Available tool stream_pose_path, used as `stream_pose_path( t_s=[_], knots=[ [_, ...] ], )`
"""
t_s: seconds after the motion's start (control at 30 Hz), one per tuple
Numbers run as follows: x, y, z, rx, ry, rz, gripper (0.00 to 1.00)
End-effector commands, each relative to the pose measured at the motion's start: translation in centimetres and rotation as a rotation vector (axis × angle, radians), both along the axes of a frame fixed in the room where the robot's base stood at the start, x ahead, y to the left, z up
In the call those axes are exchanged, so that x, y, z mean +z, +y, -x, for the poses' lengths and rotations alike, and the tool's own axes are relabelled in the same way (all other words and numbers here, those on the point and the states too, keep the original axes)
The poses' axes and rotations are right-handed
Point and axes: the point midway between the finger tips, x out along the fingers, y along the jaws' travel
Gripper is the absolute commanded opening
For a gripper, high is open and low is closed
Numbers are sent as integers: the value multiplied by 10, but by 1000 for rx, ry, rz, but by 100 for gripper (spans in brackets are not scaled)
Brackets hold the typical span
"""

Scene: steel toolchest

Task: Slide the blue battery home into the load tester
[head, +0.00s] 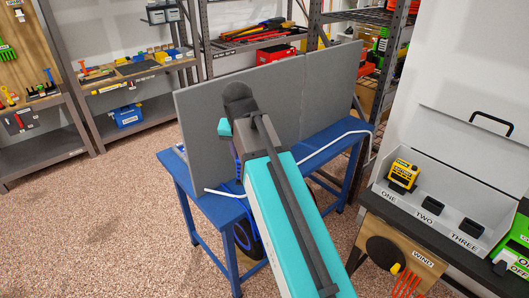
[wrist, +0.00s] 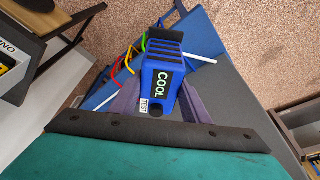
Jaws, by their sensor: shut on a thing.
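The blue battery (wrist: 161,80) shows in the wrist view with a "COOL" label and a small white "TEST" tag. My gripper (wrist: 160,98) has its purple fingers on either side of the battery and is shut on it. A black part (wrist: 164,39) with red, yellow and green leads beside it lies just beyond the battery; it may belong to the load tester, but I cannot tell whether the battery touches it.
A blue bench (head: 213,207) carries an upright grey panel (head: 200,120) and a white cable (head: 335,142). At right, an open case (head: 480,246) has bays marked ONE, TWO and THREE, with a yellow battery (head: 403,174) at ONE. Shelving stands behind; the left floor is clear.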

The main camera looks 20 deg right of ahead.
Motion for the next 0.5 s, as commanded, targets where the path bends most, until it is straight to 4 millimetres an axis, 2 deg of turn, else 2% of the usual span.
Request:
stream_pose_path(
  t_s=[0.2,0.5],
  knots=[
    [-1,19,6,252,-8,2,2],
    [0,25,5,457,-17,5,2]
  ],
)
